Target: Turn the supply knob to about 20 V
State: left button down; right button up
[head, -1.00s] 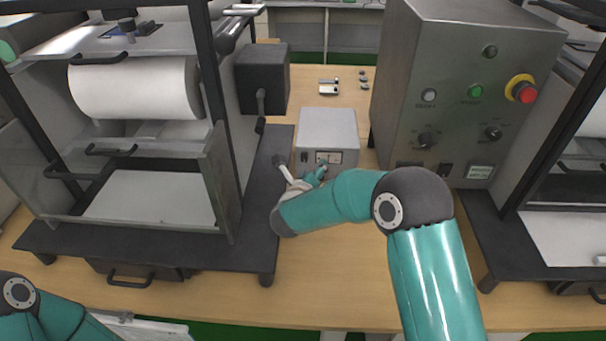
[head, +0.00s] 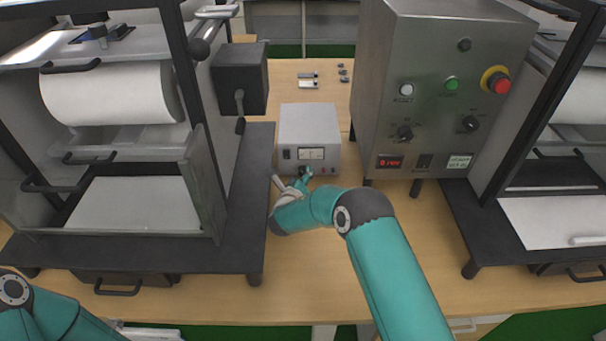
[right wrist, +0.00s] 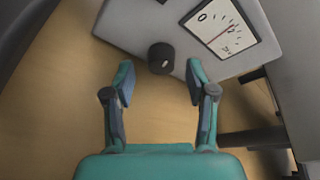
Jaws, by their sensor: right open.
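The grey power supply (head: 308,122) sits on the bench with its front towards me. Its white meter (head: 311,153) and black switch show in the head view. In the right wrist view its round black knob (right wrist: 161,58) stands below the meter (right wrist: 222,29), whose exact reading I cannot tell. My right gripper (right wrist: 160,68) is open and empty, one finger on each side of the knob in that view, with bench visible between the fingers. I cannot tell whether they touch it. In the head view my right gripper (head: 292,181) is just before the supply's lower front. My left gripper is out of view.
A steel control cabinet (head: 430,100) with buttons and knobs stands right of the supply. A machine with a white roll (head: 115,92) on a dark base (head: 237,225) is at the left. Small items (head: 309,81) lie behind. The wooden bench in front is mostly clear.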

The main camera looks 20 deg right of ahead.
jog(key=shift+w+d+f, duration=0.2)
jog(key=shift+w+d, duration=0.1)
jog(key=shift+w, duration=0.2)
grip_shut()
jog(key=shift+s+d, duration=0.1)
jog(key=shift+d, duration=0.1)
jog(key=shift+a, duration=0.15)
jog(key=shift+a+b, duration=0.1)
jog(key=shift+b, duration=0.3)
